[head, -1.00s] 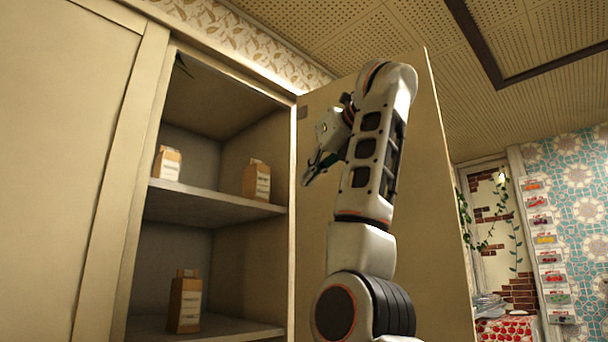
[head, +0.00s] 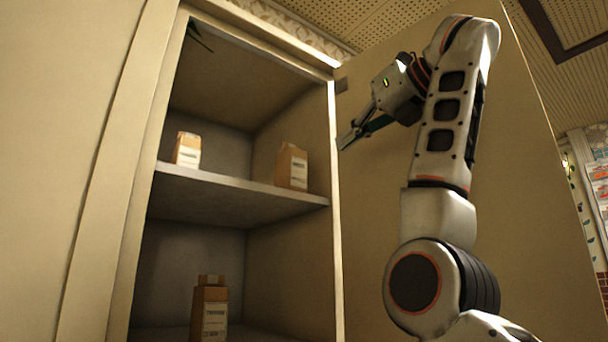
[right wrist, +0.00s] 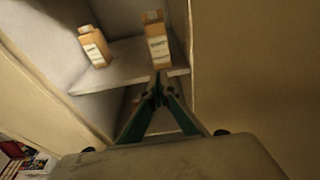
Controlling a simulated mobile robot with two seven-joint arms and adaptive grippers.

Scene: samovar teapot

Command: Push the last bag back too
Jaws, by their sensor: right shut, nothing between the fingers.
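Three brown paper bags with white labels stand upright in an open cabinet. On the upper shelf (head: 235,194) are the left bag (head: 187,150) and the right bag (head: 292,167); both also show in the right wrist view, left (right wrist: 95,47) and right (right wrist: 155,42). There the right bag stands close to the shelf's front edge, and the left one farther from it. The third bag (head: 209,312) is on the lower shelf. My right gripper (head: 346,142) is shut and empty, outside the cabinet, right of the right bag and apart from it. My left gripper is out of view.
The open cabinet door (head: 520,190) stands behind my right arm. The cabinet's right front edge (head: 336,230) lies between my gripper and the shelf space. A closed panel (head: 60,120) is at left. The upper shelf is free between its two bags.

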